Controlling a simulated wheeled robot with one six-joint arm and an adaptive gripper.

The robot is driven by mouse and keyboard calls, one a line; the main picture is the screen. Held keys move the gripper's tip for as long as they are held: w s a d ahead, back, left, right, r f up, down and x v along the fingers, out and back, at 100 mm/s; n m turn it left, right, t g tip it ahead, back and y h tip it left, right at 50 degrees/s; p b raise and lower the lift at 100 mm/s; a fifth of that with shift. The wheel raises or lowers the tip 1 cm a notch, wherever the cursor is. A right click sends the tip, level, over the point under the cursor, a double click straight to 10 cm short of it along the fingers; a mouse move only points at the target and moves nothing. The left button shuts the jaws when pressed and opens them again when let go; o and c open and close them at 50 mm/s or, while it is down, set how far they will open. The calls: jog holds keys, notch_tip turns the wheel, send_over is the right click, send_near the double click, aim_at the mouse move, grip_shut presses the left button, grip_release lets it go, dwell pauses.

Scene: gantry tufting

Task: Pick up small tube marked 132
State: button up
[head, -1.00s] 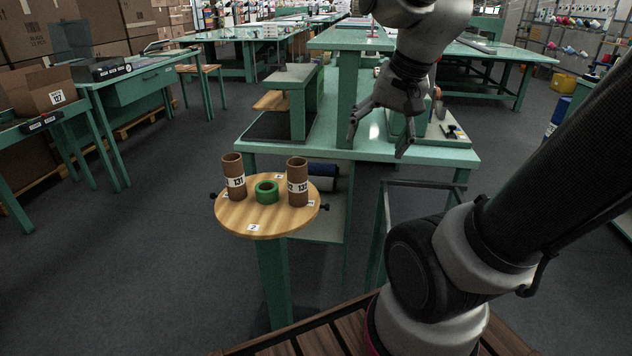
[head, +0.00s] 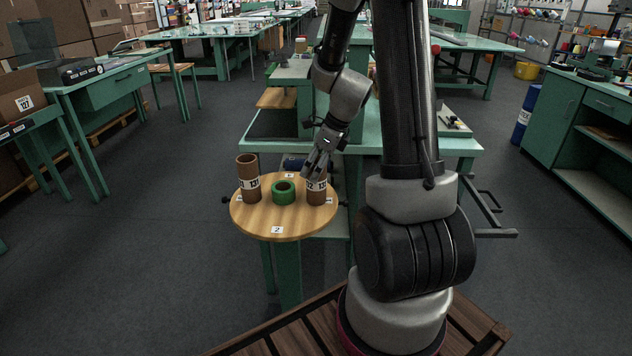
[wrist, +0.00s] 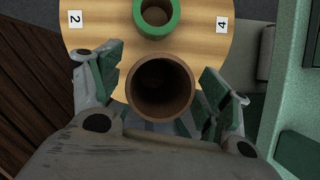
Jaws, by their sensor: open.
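The small brown tube marked 132 (head: 317,191) stands upright on the right side of a round wooden table (head: 262,222); its upper part is partly hidden by my gripper. In the wrist view, its open round end (wrist: 160,88) lies between my gripper's spread fingers. My gripper (head: 318,168) is open at the tube's top, one finger on each side in the wrist view (wrist: 162,95). I cannot tell whether the fingers touch the tube.
A green ring (head: 284,192) lies close beside the tube. A second brown tube marked 131 (head: 249,180) stands upright on the left. A green workbench (head: 370,140) is behind the round table.

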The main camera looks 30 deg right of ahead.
jog(key=shift+x, duration=1.45)
jog(key=c, duration=1.1)
jog(key=shift+r, duration=0.1)
